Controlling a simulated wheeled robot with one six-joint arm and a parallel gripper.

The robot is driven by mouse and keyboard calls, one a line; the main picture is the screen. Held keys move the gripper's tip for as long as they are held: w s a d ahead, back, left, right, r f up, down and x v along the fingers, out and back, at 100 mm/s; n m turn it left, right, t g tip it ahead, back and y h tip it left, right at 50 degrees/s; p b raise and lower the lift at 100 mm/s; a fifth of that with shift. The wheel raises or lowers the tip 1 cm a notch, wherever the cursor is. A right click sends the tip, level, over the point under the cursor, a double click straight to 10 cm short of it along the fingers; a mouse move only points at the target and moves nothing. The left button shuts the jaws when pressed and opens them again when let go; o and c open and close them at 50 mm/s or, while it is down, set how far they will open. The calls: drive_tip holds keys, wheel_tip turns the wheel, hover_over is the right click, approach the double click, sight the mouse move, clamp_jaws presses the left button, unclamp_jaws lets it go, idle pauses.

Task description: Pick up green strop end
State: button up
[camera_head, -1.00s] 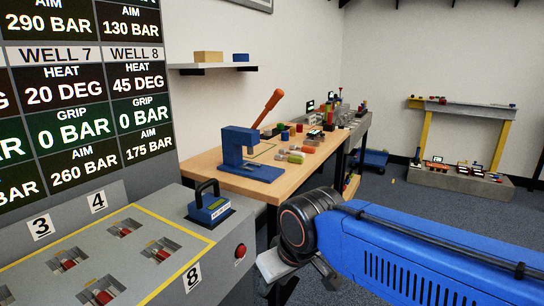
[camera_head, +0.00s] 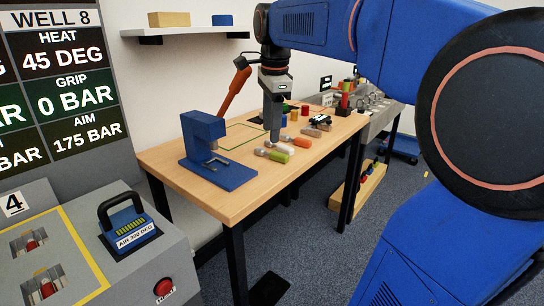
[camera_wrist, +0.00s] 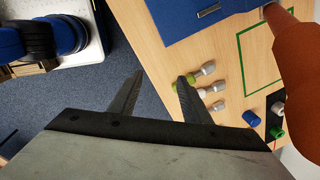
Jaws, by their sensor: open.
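The green strop end (camera_head: 281,149) lies on the wooden bench among other strop ends, in the head view. In the wrist view the green strop end (camera_wrist: 190,78), with a grey tip, lies close to the tip of the right finger, which partly covers it. My gripper (camera_head: 275,137) points down over the bench, just behind the strop ends in the head view. In the wrist view my gripper (camera_wrist: 160,76) is open, with carpet and the bench edge showing between its fingers. I cannot tell its height above the bench.
An orange strop end (camera_head: 301,142) lies beside the green one. A blue press (camera_head: 205,150) with an orange lever (camera_head: 234,88) stands on the left of the bench (camera_head: 232,203). Small coloured cylinders stand behind. A blue cylinder (camera_wrist: 251,118) shows at right in the wrist view.

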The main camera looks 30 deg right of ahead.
sight(275, 152)
drive_tip(key=w+d+r+m+g, duration=0.2)
drive_tip(key=w+d+r+m, duration=0.4)
drive_tip(key=w+m, duration=0.4)
drive_tip(key=f, duration=0.6)
drive_tip(key=d+f, duration=0.1)
drive_tip(key=f, duration=1.1)
drive_tip(key=shift+s+d+f, duration=0.2)
drive_tip(key=shift+s+f, duration=0.05)
drive_tip(key=shift+f, duration=0.1)
drive_tip(key=shift+c, duration=0.6)
clamp_jaws()
